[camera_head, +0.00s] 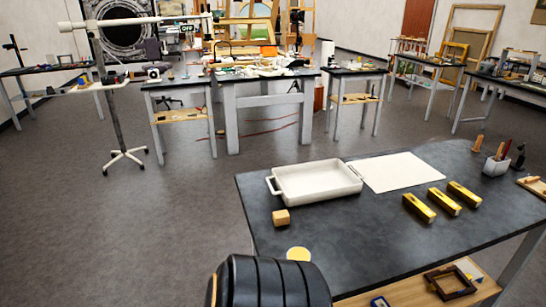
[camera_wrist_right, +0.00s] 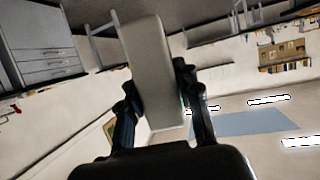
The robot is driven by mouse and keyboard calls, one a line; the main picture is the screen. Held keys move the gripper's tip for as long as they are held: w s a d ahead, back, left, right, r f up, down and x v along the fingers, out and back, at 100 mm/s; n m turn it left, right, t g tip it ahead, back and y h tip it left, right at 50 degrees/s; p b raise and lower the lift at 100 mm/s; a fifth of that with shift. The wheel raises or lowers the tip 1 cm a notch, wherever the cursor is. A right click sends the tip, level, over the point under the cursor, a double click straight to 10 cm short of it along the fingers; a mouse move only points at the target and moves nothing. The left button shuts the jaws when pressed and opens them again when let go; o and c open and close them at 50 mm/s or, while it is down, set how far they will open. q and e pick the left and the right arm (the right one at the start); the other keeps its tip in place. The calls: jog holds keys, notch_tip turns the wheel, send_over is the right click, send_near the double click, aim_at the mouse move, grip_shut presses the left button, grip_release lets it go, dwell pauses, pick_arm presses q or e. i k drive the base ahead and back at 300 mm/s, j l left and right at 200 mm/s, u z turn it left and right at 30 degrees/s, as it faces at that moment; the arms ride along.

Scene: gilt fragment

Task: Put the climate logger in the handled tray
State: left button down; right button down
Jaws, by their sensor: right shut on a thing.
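The handled tray (camera_head: 316,181), white and rectangular with a handle at each end, sits on the dark table toward its back left and looks empty. In the right wrist view my right gripper (camera_wrist_right: 158,85) is shut on a pale grey, oblong box, which I take for the climate logger (camera_wrist_right: 148,45). The box sticks out lengthwise past the fingers. In the head view neither the held box nor the right gripper's fingers show. My left gripper is in neither view.
On the dark table (camera_head: 345,230) lie a white sheet (camera_head: 399,172) right of the tray, a wooden block (camera_head: 281,217), a pale yellow disc (camera_head: 299,254), yellow bars (camera_head: 442,201) and a tool cup (camera_head: 496,165). A lower shelf holds a dark frame (camera_head: 450,283). Other benches stand behind.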

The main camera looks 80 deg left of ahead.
aim_at(331, 180)
jog(key=u, duration=2.1)
